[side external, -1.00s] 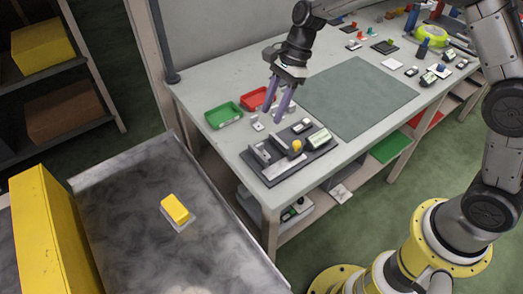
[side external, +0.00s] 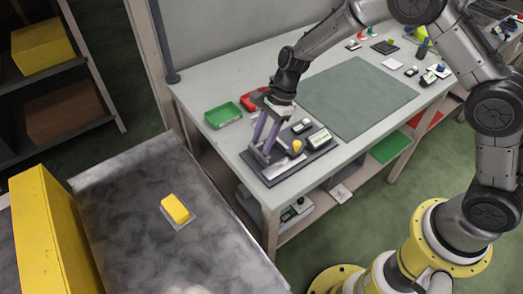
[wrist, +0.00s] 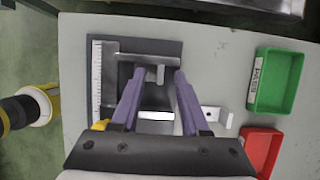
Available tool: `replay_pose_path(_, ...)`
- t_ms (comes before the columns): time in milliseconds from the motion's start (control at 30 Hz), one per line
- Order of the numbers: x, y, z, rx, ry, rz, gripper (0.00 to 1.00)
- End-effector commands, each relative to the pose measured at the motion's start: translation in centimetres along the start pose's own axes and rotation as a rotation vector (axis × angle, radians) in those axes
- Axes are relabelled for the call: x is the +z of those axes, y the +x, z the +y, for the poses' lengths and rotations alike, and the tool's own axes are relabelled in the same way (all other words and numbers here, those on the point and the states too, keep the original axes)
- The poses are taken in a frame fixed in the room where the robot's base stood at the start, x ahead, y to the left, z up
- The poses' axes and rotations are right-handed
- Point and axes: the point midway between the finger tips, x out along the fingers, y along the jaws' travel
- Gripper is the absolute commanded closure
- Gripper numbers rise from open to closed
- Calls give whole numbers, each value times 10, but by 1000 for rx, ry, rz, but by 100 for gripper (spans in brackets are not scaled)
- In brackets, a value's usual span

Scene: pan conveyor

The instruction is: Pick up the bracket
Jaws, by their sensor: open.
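A grey metal piece that looks like the bracket (wrist: 140,59) lies on a dark board (wrist: 174,48); in the side view the piece is partly hidden by the fingers. My gripper (side external: 261,149) points down over the board's left end. In the wrist view its two purple fingers (wrist: 159,72) are open, with a short stem of the grey piece showing between their tips. I cannot tell whether they touch it. A pale angled piece with a hole (wrist: 215,117) lies on the table beside the board; I cannot rule out that it is the bracket.
A green tray (wrist: 275,80) and a red tray (wrist: 262,147) stand beside the board. The board also carries a ruler (wrist: 97,75), a yellow knob (side external: 296,146) and a labelled box (side external: 319,139). A conveyor (side external: 130,215) with a yellow block (side external: 175,208) runs alongside.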

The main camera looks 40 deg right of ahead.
Motion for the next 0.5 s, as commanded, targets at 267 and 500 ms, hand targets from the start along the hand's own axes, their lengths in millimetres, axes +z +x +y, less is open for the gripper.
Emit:
replay_pose_path(267, 0, 0, 0, 0, 1, 0, 89)
replay_pose_path(500, 0, 0, 0, 0, 1, 0, 100)
